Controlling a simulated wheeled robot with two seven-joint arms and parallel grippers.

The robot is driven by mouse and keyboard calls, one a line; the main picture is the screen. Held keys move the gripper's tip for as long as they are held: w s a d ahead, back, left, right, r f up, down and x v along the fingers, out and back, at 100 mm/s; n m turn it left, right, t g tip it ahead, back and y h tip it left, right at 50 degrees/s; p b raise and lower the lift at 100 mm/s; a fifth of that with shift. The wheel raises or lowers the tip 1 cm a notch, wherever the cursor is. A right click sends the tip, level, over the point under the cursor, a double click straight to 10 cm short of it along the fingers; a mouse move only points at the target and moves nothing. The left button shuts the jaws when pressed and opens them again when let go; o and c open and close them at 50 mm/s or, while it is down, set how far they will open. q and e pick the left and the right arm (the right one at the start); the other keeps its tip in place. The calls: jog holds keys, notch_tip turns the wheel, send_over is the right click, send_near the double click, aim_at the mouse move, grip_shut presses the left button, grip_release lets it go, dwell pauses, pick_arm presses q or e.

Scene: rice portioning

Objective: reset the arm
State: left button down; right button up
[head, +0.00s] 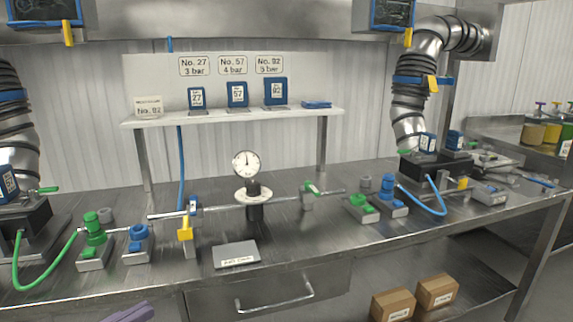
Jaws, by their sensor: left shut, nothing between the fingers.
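My left gripper (128,312) shows only as a purple-grey piece at the bottom edge, in front of the steel bench (330,235). It is shut and empty, apart from everything on the bench. The rest of my left arm is cut off by the frame. My right gripper is out of view.
The bench carries a round gauge (246,164) on a pipe, a yellow-handled valve (185,228), green fittings (95,230), blue fittings (137,238) and a grey plate (236,255). A shelf (230,116) holds numbered blue blocks. Cardboard boxes (393,304) sit below.

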pick_arm(q)
notch_tip(320, 180, down, 12)
jog(key=s+a+r+n+t+y, duration=0.1)
jog(key=a+n+t+y, duration=0.1)
jog(key=n+y, duration=0.3)
jog(key=s+d+f+n+g+y, duration=0.1)
jog(key=s+d+f+g, duration=0.1)
jog(key=s+f, duration=0.3)
jog(key=s+d+f+g+y, duration=0.1)
jog(key=s+d+f+g, duration=0.1)
jog(key=s+d+f, duration=0.3)
jog(key=s+d+f+n+g+y, duration=0.1)
jog(key=s+d+f, duration=0.3)
jog(key=f, duration=0.7)
jog(key=shift+s+d+f+n+g+y, duration=0.3)
jog(key=shift+s+g+y, duration=0.2)
jog(key=shift+s+g, duration=0.4)
